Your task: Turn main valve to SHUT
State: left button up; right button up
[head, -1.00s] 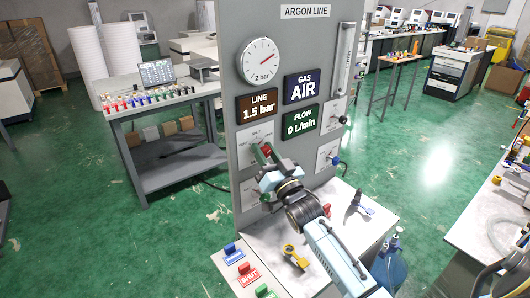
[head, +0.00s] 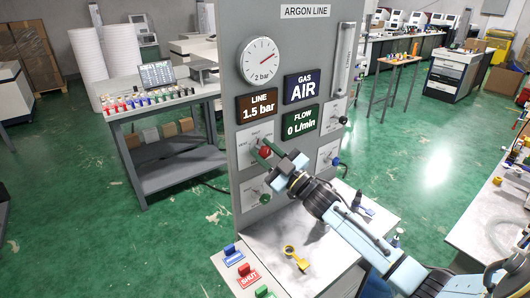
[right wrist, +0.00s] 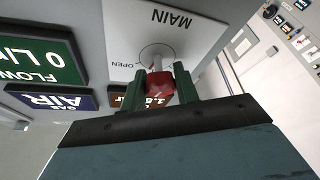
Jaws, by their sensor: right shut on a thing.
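The main valve has a red handle (head: 264,152) on a white plate (head: 251,138) at the left of the grey ARGON LINE panel (head: 230,100). My right gripper (head: 267,154) is shut on this handle, in front of the plate. In the right wrist view the green fingers (right wrist: 157,88) stand on both sides of the red handle (right wrist: 160,87). The plate (right wrist: 190,22) there reads MAIN upside down, with OPEN beside the dial. The other position words are hidden or too small to read. My left gripper is not in view.
A gauge (head: 259,61) and displays reading LINE 1.5 bar, GAS AIR and FLOW 0 L/min (head: 300,120) are above. Other valve knobs, one green (head: 265,198) and one blue (head: 335,161), are close by. A yellow tool (head: 295,257) and a red SHUT tag (head: 248,274) lie on the bench below.

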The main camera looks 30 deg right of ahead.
jog(key=shift+n+g+y, duration=0.6)
jog(key=shift+n, duration=1.4)
jog(key=o, duration=1)
jog(key=shift+c, duration=0.2)
jog(key=b+v, duration=0.2)
jog(key=v, duration=1.1)
jog(key=shift+s+d, duration=0.2)
